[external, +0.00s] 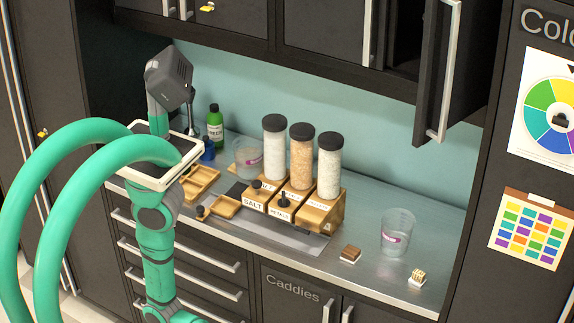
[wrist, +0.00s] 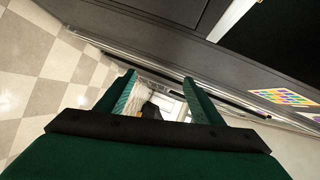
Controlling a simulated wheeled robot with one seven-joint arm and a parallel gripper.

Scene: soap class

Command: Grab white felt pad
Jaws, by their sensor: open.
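I cannot make out a white felt pad for certain in either view. My gripper (wrist: 158,82) shows in the wrist view with its two green fingers apart. A small blurred patch of pale and dark shapes shows between the fingers, too unclear to name. Nothing is clearly held. In the external view I cannot pick out the gripper's fingers. My green arm stands at the left of the counter and hides part of it.
The metal counter (external: 375,268) holds a wooden dispenser stand (external: 318,215) with three jars, a clear beaker (external: 397,232), a brown block (external: 350,254), a small pale block (external: 417,277) and a green bottle (external: 215,127). An upper cabinet door (external: 455,75) hangs open.

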